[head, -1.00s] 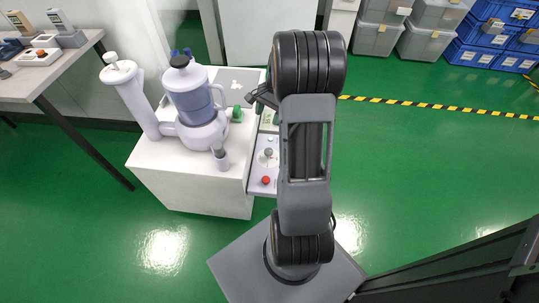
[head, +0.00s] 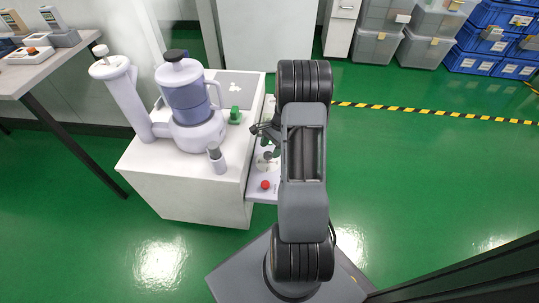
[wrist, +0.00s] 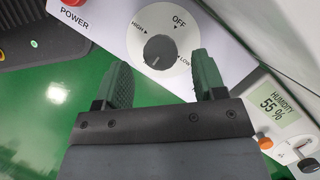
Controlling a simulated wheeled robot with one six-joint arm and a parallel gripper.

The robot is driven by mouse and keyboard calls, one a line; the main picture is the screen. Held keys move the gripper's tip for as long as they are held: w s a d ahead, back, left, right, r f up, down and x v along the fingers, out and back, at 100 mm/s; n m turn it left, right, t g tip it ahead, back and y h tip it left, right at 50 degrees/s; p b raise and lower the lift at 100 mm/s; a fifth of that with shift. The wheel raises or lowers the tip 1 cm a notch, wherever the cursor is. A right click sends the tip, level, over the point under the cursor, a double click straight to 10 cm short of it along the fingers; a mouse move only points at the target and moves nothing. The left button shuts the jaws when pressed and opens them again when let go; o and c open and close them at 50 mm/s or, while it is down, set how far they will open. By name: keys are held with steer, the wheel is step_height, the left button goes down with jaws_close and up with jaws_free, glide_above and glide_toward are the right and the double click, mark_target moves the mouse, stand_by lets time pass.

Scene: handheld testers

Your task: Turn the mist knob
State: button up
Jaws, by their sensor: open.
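The mist knob (wrist: 159,51) is a dark grey knob on a white round dial marked OFF, HIGH and LOW, on a pale panel. A small light mark shows near its lower edge in the wrist view. In the head view the knob (head: 267,156) is small, just below my gripper (head: 262,131). In the wrist view my gripper (wrist: 161,63) is open, with one green-grey finger to the left and one to the right of the knob. The fingers look apart from it; their height above the panel is hard to tell.
A red POWER button (head: 265,185) is on the same panel.

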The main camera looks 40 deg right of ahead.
steer(key=shift+b+x, duration=0.3)
steer(key=shift+x, duration=0.9)
steer(key=shift+c, duration=0.5)
steer(key=shift+d, duration=0.1)
steer(key=c, duration=0.8)
steer(key=shift+r, duration=0.1)
steer(key=shift+m+p, duration=0.3)
steer(key=shift+p, duration=0.05)
